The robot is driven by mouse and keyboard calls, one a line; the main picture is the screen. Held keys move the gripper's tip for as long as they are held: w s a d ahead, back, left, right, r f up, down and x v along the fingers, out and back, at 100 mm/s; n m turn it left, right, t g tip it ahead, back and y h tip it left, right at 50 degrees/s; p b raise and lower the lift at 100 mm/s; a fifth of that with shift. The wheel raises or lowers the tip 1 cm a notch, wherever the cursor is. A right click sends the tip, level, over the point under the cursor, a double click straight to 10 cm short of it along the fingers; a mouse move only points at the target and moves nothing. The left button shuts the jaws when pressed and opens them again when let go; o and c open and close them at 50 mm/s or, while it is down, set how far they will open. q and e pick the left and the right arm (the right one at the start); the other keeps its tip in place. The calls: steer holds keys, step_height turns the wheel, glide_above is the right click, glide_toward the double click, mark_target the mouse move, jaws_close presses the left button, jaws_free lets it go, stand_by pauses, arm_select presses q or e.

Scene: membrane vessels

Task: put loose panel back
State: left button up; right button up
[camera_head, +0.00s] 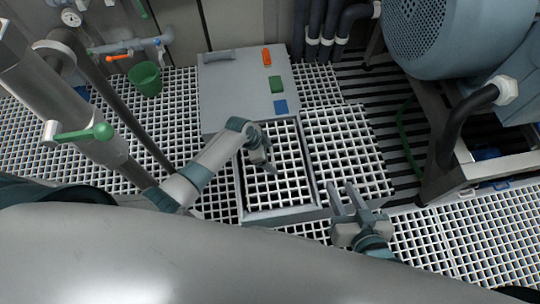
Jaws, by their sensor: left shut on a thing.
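A grating panel with a grey rim (284,213) lies in front of the grey box. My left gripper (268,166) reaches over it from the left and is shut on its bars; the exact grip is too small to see. A second, lighter grating panel (345,150) lies just right of it, beside a dark slatted opening (408,145) in the floor. I cannot tell for sure which panel is the loose one. My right gripper (347,200) is open and empty, its two fingers apart, near the lighter panel's front edge.
A grey box (235,90) with orange, green and blue parts on top stands behind the panels. A large blue-grey machine (440,35) on a stand is at the right. Dark hoses (330,25) rise behind. A green bucket (146,79) and pipes are at the left.

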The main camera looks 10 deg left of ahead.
mark_target(272, 157)
arm_select(q)
steer(key=shift+w+f, duration=0.1)
steer(key=shift+f, duration=0.05)
steer(key=o, duration=2.1)
steer(key=shift+c, duration=0.2)
arm_select(e)
steer(key=shift+w+a+r+t, duration=0.15)
steer(key=shift+w+r+t, duration=0.15)
steer(key=shift+r, duration=0.15)
steer(key=shift+s+f, duration=0.15)
